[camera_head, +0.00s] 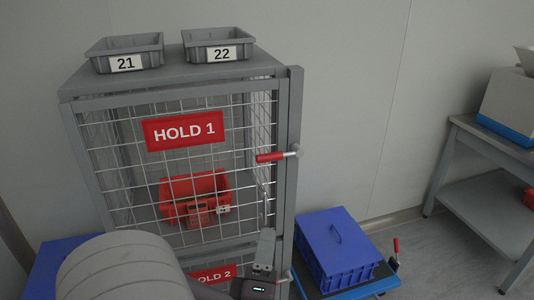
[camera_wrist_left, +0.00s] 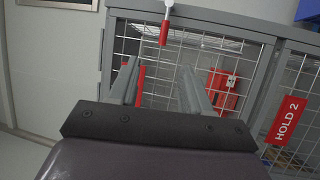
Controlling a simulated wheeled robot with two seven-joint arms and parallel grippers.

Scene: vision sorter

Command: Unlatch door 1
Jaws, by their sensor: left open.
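Door 1 is the wire-mesh door with the red HOLD 1 sign (camera_head: 185,130) on the upper part of a grey cage. Its latch (camera_head: 272,156) has a red grip and a pale knob, and it lies roughly level across the door's right edge at the post. The left gripper (camera_head: 266,240) is below the latch in front of the door's lower right part, apart from it. In the left wrist view the left gripper (camera_wrist_left: 156,68) is open with nothing between its fingers. A red latch grip (camera_wrist_left: 164,30) shows beyond the fingertips there. The right gripper is not in view.
A red bin (camera_head: 195,185) stands behind the mesh. Grey trays 21 (camera_head: 125,53) and 22 (camera_head: 218,46) sit on the cage top. A HOLD 2 sign (camera_wrist_left: 286,120) is on the door below. A blue crate (camera_head: 335,248) stands right of the cage, and a grey bench (camera_head: 485,150) farther right.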

